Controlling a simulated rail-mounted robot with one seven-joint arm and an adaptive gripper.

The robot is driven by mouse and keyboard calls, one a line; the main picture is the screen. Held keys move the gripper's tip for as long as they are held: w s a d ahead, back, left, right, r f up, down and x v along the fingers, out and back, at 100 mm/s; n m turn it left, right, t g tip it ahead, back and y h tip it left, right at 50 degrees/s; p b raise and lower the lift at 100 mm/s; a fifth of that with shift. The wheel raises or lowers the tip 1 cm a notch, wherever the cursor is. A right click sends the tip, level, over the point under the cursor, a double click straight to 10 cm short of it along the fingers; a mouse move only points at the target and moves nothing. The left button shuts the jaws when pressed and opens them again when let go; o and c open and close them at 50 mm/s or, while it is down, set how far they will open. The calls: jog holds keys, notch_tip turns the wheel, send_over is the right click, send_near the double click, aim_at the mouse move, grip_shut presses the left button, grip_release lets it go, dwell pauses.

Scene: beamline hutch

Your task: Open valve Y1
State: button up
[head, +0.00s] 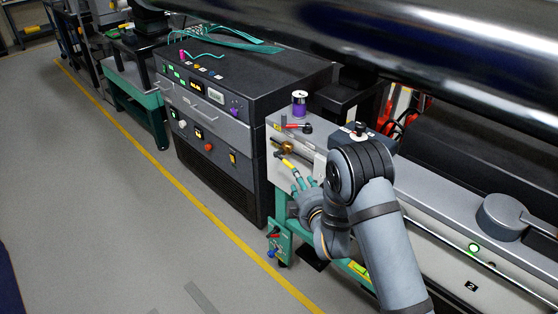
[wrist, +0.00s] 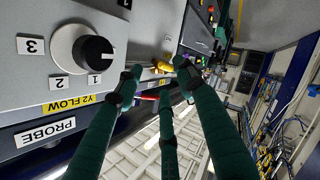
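A valve with a brass body (head: 284,148) and a yellow lever (head: 288,163) sits on the front of the pale box. The lever slants down to the right, toward my gripper. My gripper (head: 301,183) is just below and right of the lever, with its green fingers spread. In the wrist view the fingertips (wrist: 158,76) are apart, with a yellow piece (wrist: 165,67) visible between the upper two. I cannot tell whether any finger touches it. No label reading Y1 is legible. A yellow label reading Y2 FLOW (wrist: 69,103) shows beside a black knob (wrist: 93,54).
A red-handled part (head: 297,127) and a purple spool (head: 299,104) are on top of the box. A green panel with red and blue knobs (head: 273,243) is below. The instrument rack (head: 205,125) stands left. A large dark pipe (head: 400,50) crosses above. The floor in front is clear.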

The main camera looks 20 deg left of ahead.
aim_at(289, 163)
jog(key=shift+n+y, duration=0.4)
jog(key=shift+n, duration=0.2)
jog(key=x, duration=0.3)
jog(key=r+p+x, duration=0.1)
jog(key=x, duration=0.3)
jog(key=a+p+x, duration=0.1)
jog(key=x, duration=0.2)
jog(key=shift+w+a+r, duration=0.1)
jog(key=shift+a+r, duration=0.1)
jog(key=shift+r, duration=0.15)
jog(key=shift+c, duration=0.9)
jog(key=c, duration=0.7)
grip_shut()
